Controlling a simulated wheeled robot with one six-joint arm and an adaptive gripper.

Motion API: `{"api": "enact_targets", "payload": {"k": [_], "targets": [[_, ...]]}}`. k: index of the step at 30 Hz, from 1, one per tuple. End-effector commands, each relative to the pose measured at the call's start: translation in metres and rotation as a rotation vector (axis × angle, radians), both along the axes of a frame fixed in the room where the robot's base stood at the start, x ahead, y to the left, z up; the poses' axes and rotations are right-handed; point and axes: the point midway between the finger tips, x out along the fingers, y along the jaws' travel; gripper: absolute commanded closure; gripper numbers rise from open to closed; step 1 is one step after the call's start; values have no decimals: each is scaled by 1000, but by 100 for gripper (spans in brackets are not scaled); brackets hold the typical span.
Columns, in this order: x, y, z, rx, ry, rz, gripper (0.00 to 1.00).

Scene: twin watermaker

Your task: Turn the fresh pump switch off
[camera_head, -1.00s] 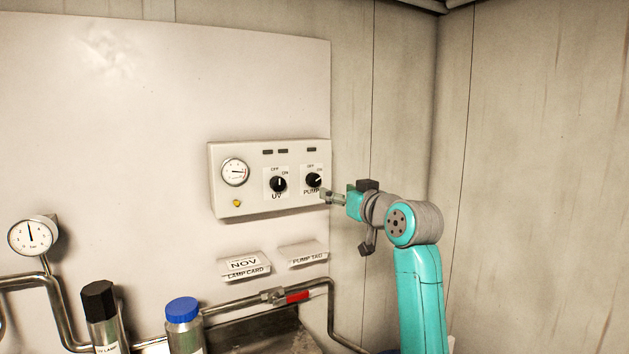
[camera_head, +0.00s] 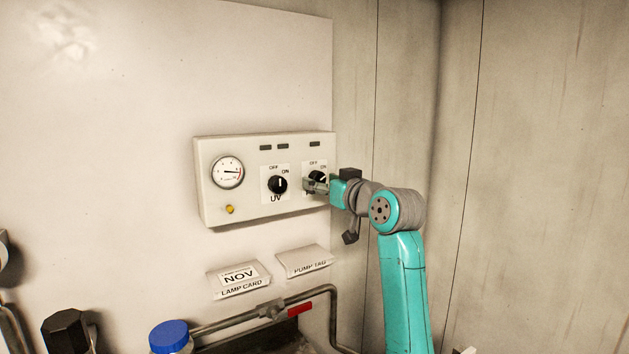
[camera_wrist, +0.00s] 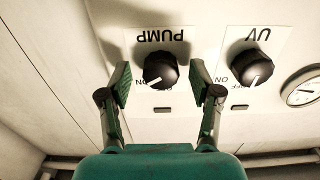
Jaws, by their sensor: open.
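The pump switch (camera_head: 319,176) is a black rotary knob with a white pointer on the right of the control panel. In the wrist view the pump knob (camera_wrist: 160,66) appears upside down, under the PUMP label. Its pointer slants toward the ON side. My gripper (camera_head: 313,186) is at the panel in front of this knob and hides part of it in the head view. In the wrist view my gripper (camera_wrist: 160,76) is open, with one finger on each side of the knob. Gaps show between fingers and knob; contact is not visible.
The UV knob (camera_head: 278,185) sits close to the left of the pump knob, with a gauge (camera_head: 228,172) and a yellow button (camera_head: 230,209) further left. Below are a lamp card (camera_head: 238,279), a pump tag (camera_head: 304,261), a red-handled pipe valve (camera_head: 287,307) and a blue-capped bottle (camera_head: 170,335).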

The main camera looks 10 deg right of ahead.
Motion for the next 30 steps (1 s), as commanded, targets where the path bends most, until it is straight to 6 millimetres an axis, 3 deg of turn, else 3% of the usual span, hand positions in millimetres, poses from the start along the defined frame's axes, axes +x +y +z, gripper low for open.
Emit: {"api": "enact_targets", "payload": {"k": [7, 14, 23, 30], "targets": [[0, 0, 0, 0, 0, 0, 39], [0, 0, 0, 0, 0, 0, 96], [0, 0, 0, -22, -8, 0, 96], [0, 0, 0, -132, -44, 0, 96]]}}
